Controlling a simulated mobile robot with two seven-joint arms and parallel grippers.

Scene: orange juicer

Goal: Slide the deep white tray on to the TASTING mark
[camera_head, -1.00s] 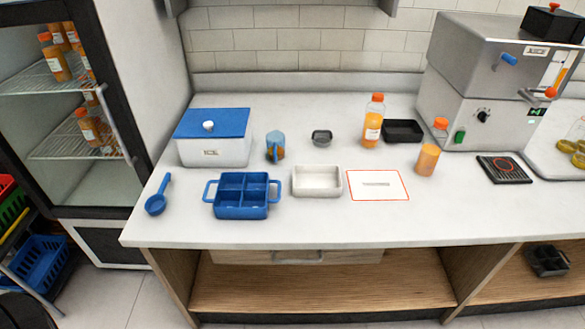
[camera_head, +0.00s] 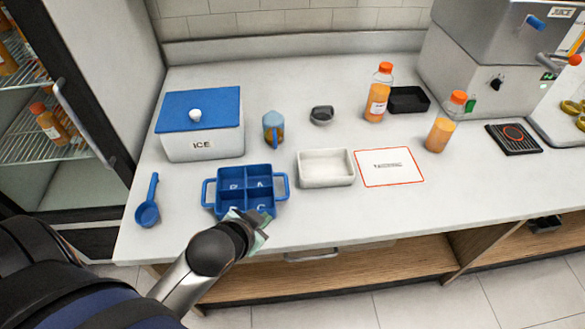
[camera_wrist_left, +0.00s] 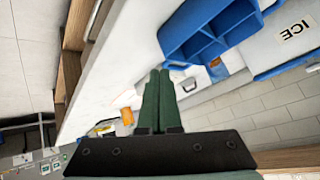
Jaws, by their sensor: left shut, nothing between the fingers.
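The deep white tray (camera_head: 326,168) is an open rectangular tray, empty, on the counter in the head view. The TASTING mark (camera_head: 388,166) is a white rectangle with a red outline, flat on the counter just right of the tray. My left gripper (camera_head: 252,226) is at the counter's front, at the near side of the blue divided tray and left of the white tray, apart from it. In the left wrist view its green fingers (camera_wrist_left: 158,96) are together with nothing between them. My right gripper is not in view.
The blue divided tray (camera_head: 274,186) stands left of the white tray.

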